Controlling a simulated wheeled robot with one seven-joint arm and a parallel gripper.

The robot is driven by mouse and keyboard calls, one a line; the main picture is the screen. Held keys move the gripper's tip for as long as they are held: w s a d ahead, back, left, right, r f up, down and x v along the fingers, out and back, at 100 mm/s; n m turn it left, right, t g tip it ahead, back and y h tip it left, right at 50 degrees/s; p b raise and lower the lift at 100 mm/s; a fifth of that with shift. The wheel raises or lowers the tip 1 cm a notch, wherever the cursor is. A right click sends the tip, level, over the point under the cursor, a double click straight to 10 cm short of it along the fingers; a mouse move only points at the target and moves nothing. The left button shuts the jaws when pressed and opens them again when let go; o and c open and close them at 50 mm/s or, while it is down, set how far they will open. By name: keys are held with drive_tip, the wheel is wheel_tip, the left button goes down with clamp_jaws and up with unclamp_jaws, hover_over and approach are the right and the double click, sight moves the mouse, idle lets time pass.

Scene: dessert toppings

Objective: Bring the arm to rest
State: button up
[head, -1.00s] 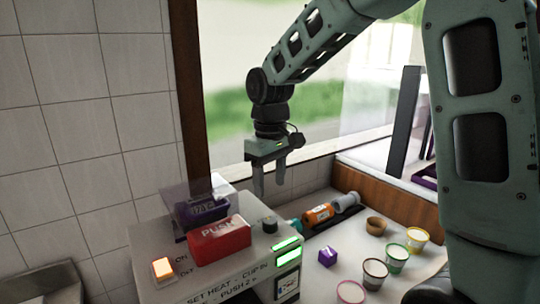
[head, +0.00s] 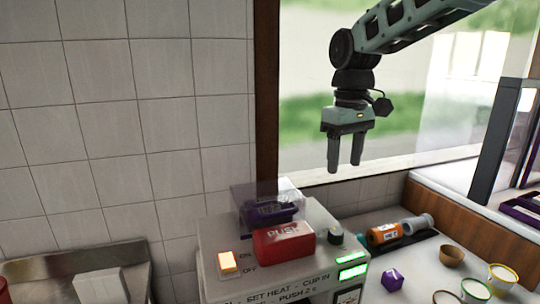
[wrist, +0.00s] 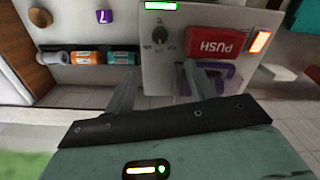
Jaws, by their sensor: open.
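My gripper (head: 344,165) hangs from my arm in front of the window, fingers pointing down, with a gap between them and nothing held. It is above and to the right of the heating machine (head: 215,262), clear of it. In the wrist view my gripper (wrist: 160,85) shows two spread fingers, with the machine's red PUSH button (wrist: 215,42) beyond them. The red button also shows in the head view (head: 284,243), beside a lit orange switch (head: 228,262).
A dark upright frame (head: 493,140) rises at far right. Tiled wall fills the left.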

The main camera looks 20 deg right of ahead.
drive_tip(key=s+a+f+n+b, duration=0.1)
drive_tip(key=s+a+f, duration=0.3)
drive_tip(key=a, duration=0.2)
drive_tip(key=s+a+f+n+b, duration=0.1)
drive_tip(key=s+a+f, duration=0.3)
drive_tip(key=a, duration=0.2)
drive_tip(key=s+a+f+n, duration=0.1)
drive_tip(key=s+a+f, duration=0.2)
drive_tip(key=s, duration=0.5)
drive_tip(key=s+a+f+n, duration=0.1)
drive_tip(key=s+a+f, duration=0.3)
drive_tip(key=s+f, duration=0.2)
drive_tip(key=shift+s+f+n+y+b, duration=0.2)
drive_tip(key=shift+s+n+y+b, duration=0.15)
drive_tip(key=shift+s, duration=0.55)
